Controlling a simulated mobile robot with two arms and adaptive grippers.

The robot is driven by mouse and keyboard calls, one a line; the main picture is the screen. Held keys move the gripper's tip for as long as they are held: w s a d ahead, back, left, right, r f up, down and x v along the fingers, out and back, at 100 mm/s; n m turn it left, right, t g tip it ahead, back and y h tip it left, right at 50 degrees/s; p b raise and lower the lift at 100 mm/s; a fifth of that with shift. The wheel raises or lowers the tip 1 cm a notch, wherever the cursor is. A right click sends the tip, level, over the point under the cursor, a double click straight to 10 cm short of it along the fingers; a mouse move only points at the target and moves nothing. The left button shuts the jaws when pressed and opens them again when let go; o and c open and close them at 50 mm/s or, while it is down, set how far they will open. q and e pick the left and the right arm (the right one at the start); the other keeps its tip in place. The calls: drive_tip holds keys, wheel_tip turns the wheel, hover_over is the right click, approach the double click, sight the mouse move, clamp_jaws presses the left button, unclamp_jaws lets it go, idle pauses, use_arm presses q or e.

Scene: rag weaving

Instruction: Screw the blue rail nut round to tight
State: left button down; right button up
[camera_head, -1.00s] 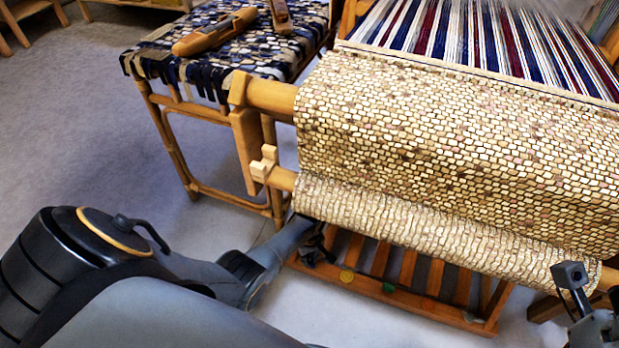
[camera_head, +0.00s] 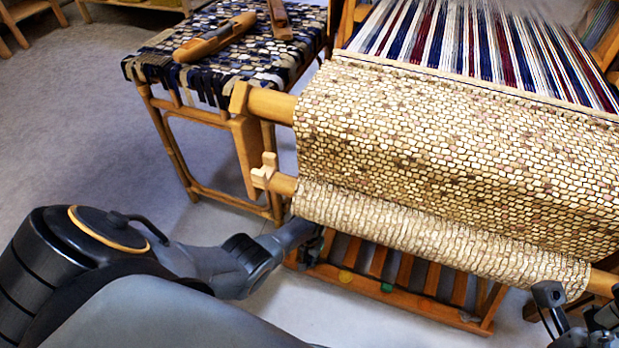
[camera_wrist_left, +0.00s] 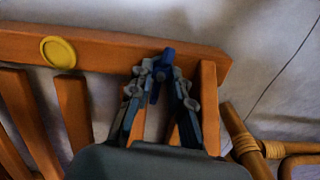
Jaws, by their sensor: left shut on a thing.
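The blue rail nut (camera_wrist_left: 166,60) sits at the wooden rail (camera_wrist_left: 110,45) in the left wrist view, with a blue part pointing up. My left gripper (camera_wrist_left: 160,75) has its two fingers closed around it from below. In the head view my left gripper (camera_head: 312,252) is at the left end of the low slatted frame, under the cloth roll; the nut is hidden there. My right gripper (camera_head: 575,312) shows partly at the bottom right, by the cloth's right edge; its jaws are unclear.
A yellow disc (camera_head: 345,276) and a green one (camera_head: 387,287) sit along the slatted frame's rail. The cloth roll (camera_head: 430,235) hangs above my left gripper. A bench (camera_head: 235,75) with a woven seat stands left. Open floor (camera_head: 80,130) lies at far left.

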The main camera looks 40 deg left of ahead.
use_arm(q)
drive_tip(key=m, duration=0.4)
drive_tip(key=shift+s+m, duration=0.1)
drive_tip(key=shift+m, duration=0.2)
drive_tip(key=m, duration=0.3)
drive_tip(key=shift+m, duration=0.4)
drive_tip(key=m, duration=0.3)
drive_tip(key=shift+m, duration=0.3)
drive_tip(key=m, duration=0.4)
drive_tip(key=shift+s+d, duration=0.1)
drive_tip(key=shift+m, duration=0.3)
drive_tip(key=c, duration=1.5)
unclamp_jaws()
